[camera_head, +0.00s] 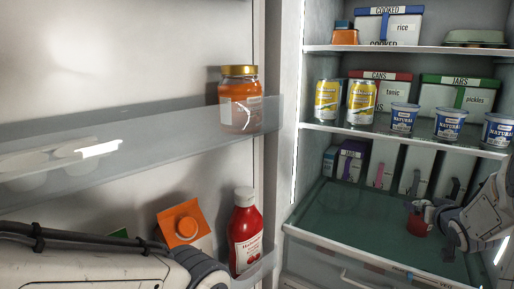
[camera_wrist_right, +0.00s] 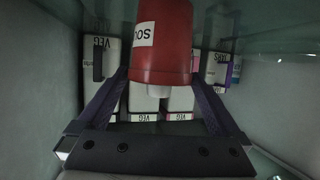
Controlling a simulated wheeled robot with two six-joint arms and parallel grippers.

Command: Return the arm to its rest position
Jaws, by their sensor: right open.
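My right gripper (camera_head: 432,230) reaches into the fridge from the right, low over the green glass bottom shelf (camera_head: 335,215). Its jaws are open around a small red tub (camera_head: 418,222) with a white label. In the right wrist view the red tub (camera_wrist_right: 163,45) appears between the two spread fingers (camera_wrist_right: 160,100); I cannot tell whether either finger touches it. My left arm (camera_head: 90,265) crosses the bottom left of the head view in front of the open door; its gripper is out of view.
Several white boxes (camera_head: 410,165) stand behind the tub. Yogurt cups (camera_head: 449,124) and yellow cans (camera_head: 362,102) fill the shelf above. The door holds a jar (camera_head: 240,98), a ketchup bottle (camera_head: 245,232) and an orange-topped carton (camera_head: 184,222). The bottom shelf's left part is clear.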

